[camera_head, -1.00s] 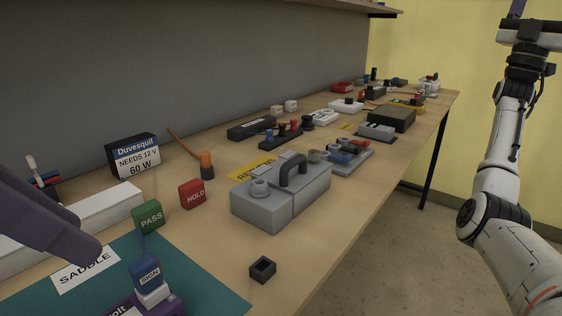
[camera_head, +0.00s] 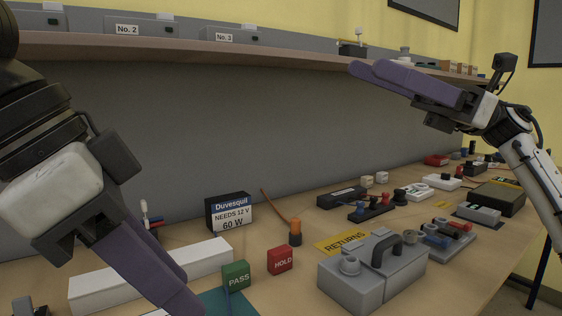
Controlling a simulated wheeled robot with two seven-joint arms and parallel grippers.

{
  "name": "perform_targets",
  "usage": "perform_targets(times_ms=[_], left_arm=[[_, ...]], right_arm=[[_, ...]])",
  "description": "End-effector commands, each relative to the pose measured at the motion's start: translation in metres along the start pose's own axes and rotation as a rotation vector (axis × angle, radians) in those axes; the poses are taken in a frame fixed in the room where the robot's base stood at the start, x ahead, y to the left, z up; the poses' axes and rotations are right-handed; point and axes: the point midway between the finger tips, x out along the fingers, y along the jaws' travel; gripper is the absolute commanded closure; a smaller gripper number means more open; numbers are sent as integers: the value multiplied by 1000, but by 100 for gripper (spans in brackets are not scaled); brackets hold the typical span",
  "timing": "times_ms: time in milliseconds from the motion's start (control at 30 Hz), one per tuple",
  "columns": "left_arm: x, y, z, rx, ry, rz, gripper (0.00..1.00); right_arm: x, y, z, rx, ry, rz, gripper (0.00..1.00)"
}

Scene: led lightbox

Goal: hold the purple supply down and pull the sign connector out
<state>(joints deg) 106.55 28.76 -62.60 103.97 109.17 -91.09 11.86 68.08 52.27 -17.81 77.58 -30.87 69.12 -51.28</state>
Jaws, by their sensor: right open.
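The purple supply and the blue SIGN connector are out of view below the picture's bottom edge. A corner of the teal mat (camera_head: 214,302) shows there, with a blue cable running down beside the green PASS block (camera_head: 236,275). My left gripper (camera_head: 183,298) comes in from the left, its purple fingers pointing down and right over the mat's edge. Its fingers overlap, so their gap cannot be judged, and its tip hides part of the mat. My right gripper (camera_head: 362,71) is open and empty, raised near the shelf edge, fingers pointing left.
A red HOLD block (camera_head: 281,261), a grey case with a handle (camera_head: 352,285) and a yellow RETURNS label (camera_head: 342,242) lie to the right. A black Duvesquil box (camera_head: 229,212) and a long white bar (camera_head: 203,258) stand behind. The shelf (camera_head: 230,47) runs overhead.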

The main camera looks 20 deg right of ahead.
Motion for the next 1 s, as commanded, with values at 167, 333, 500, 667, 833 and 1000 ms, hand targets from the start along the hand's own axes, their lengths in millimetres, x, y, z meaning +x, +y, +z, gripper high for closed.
perform_targets(times_ms=[167, 333, 500, 667, 833, 1000], left_arm=[[0, 0, 0, 0, 0, 0, 69], [0, 0, 0, 0, 0, 0, 69], [0, 0, 0, 0, 0, 0, 69], [0, 0, 0, 0, 0, 0, 69], [0, 0, 0, 0, 0, 0, 69], [0, 0, 0, 0, 0, 0, 69]], right_arm=[[44, 17, -98, 11, 212, 109, 33], [68, 49, -191, 22, 396, 243, 33], [72, 90, -271, 39, 543, 386, 33], [67, 121, -319, 53, 625, 491, 33], [64, 138, -340, 62, 660, 543, 33], [74, 148, -352, 63, 663, 552, 33]])
